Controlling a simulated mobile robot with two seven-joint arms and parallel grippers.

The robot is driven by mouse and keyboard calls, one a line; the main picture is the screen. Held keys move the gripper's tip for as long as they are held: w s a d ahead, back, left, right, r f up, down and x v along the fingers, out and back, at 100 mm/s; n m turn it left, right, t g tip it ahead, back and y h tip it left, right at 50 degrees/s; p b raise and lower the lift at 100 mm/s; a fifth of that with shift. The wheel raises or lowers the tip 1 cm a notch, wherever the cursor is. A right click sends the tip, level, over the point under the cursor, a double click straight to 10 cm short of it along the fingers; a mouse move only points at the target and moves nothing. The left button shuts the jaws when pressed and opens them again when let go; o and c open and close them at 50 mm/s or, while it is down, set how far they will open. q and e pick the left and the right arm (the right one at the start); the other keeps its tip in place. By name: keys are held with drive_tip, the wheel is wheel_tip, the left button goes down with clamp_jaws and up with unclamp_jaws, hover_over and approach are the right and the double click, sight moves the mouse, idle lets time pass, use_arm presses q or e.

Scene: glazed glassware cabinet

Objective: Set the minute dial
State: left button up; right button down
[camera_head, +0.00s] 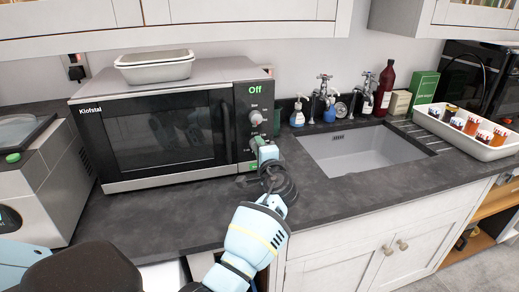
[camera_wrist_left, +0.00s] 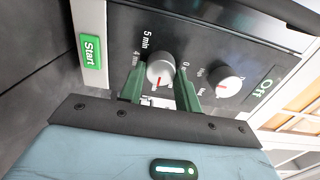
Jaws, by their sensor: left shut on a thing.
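The microwave (camera_head: 165,120) stands on the counter with its door shut and its display (camera_head: 254,89) reading "Off". My left gripper (camera_head: 259,143) is at its control panel. In the left wrist view the gripper's green fingers (camera_wrist_left: 160,76) are shut on the grey minute dial (camera_wrist_left: 160,67), one on each side. Labels "0", "4 min" and "5 min" show around the dial. A red mark shows at the dial's lower edge in that view. The power knob (camera_wrist_left: 226,88) is beside it, and the green Start button (camera_wrist_left: 91,52) is on the other side. My right gripper is not in view.
A white dish (camera_head: 155,68) rests on the microwave. The sink (camera_head: 365,150) is to the right, with taps and bottles (camera_head: 384,88) behind it. The counter before the microwave is clear.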

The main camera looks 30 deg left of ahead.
use_arm(q)
drive_tip(key=o, duration=1)
drive_tip(key=shift+c, duration=0.2)
drive_tip(key=v, duration=0.7)
drive_tip(key=shift+s+d, duration=0.25)
drive_tip(key=shift+s, duration=0.05)
